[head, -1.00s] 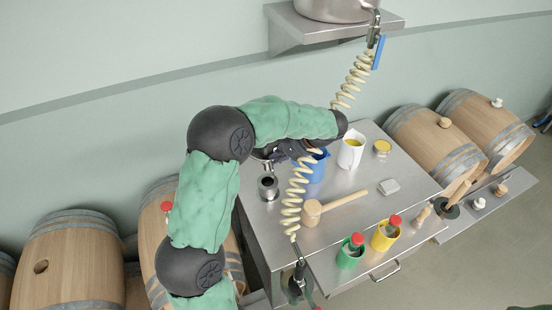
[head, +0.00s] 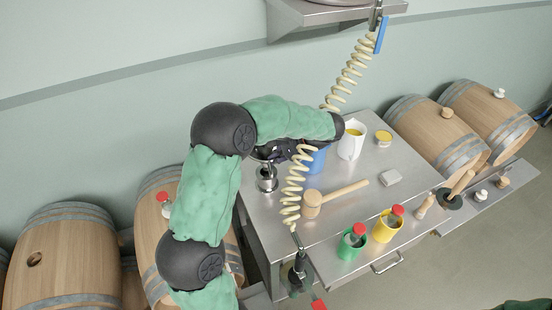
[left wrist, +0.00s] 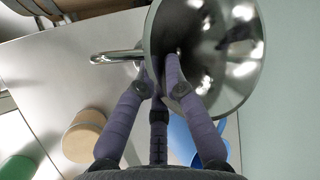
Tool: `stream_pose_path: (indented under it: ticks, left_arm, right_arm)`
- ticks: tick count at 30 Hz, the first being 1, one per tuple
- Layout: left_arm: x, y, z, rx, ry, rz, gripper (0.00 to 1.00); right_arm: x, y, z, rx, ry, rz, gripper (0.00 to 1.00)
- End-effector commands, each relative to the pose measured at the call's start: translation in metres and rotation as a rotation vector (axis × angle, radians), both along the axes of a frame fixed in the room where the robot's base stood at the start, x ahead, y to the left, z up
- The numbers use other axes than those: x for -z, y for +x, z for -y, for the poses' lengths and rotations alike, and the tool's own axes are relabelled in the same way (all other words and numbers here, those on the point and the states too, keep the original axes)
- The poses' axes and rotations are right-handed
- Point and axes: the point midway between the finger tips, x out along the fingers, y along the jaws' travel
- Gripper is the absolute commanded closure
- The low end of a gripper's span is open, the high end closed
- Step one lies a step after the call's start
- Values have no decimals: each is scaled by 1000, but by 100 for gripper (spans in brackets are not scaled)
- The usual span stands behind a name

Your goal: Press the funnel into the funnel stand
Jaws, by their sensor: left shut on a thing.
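The steel funnel (left wrist: 235,75) fills the upper right of the left wrist view, its shiny bowl open toward the camera. My left gripper (left wrist: 162,75) is shut on the funnel's wall, with one finger inside the bowl and the others outside. In the head view my left gripper (head: 278,152) is dark and partly hidden by my own arm and the coiled hose. My right gripper is out of view.
The coiled hose (head: 293,185) hangs in front of the gripper.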

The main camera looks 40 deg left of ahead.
Motion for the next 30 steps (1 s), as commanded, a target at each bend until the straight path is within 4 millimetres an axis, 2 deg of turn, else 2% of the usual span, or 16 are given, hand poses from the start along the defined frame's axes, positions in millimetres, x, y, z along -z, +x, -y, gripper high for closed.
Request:
stream_pose_path:
  ticks: [30]
  left_arm:
    - [38,0,0,0,0,1,100]
  right_arm:
    - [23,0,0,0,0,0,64]
